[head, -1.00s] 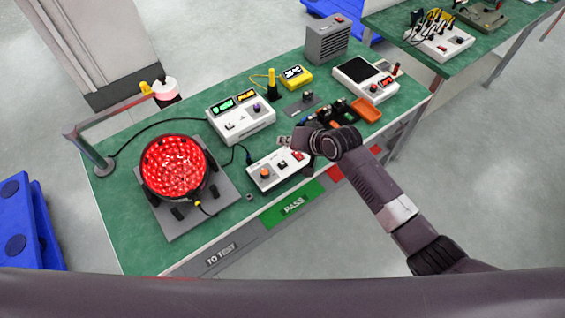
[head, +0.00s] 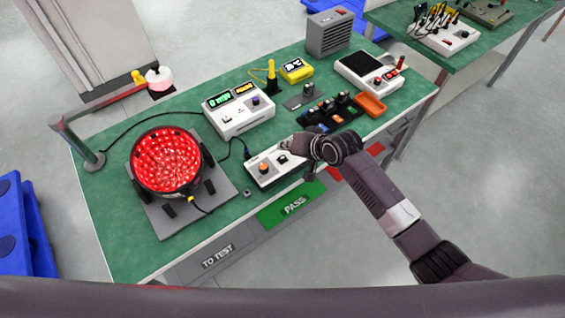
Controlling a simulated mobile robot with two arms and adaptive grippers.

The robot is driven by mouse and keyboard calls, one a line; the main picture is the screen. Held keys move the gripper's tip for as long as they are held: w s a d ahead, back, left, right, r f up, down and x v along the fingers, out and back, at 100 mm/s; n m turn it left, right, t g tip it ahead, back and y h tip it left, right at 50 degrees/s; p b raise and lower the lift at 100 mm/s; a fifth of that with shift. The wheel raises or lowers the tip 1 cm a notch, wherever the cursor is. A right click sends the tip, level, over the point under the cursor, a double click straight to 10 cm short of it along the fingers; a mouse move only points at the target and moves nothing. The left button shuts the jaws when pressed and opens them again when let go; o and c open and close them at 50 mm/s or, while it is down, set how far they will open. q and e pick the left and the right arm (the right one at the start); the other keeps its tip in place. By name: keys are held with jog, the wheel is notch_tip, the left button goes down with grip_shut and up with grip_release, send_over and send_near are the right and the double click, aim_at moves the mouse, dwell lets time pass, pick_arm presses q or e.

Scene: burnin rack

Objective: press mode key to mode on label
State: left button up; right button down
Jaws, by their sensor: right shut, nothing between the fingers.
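A small white control box (head: 264,177) with an orange knob (head: 263,167) and a dark control (head: 283,158) sits near the front edge of the green table. My right gripper (head: 291,148) is shut and empty, over the right end of this box. The wrist hides that end, and I cannot tell whether the fingertips touch it. The mode key and its label are too small to make out. My left gripper is not in view.
A round red-lit lamp fixture (head: 166,160) stands left of the box. A white instrument with two displays (head: 239,112) is behind it. An orange tray (head: 370,105) and a dark rack (head: 334,117) are to the right. Green PASS (head: 292,206) and grey TO TEST (head: 218,256) areas lie along the front.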

aim_at(284, 159)
notch_tip(284, 159, down, 2)
jog(key=shift+f+b, duration=0.25)
jog(key=shift+b, duration=0.15)
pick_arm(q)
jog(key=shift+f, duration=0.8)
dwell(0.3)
pick_arm(e)
jog(key=shift+f, duration=0.45)
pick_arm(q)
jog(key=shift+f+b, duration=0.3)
pick_arm(e)
jog(key=shift+f, duration=0.5)
dwell(0.5)
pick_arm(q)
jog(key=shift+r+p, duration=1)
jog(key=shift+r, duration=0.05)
pick_arm(e)
jog(key=shift+r, duration=0.95)
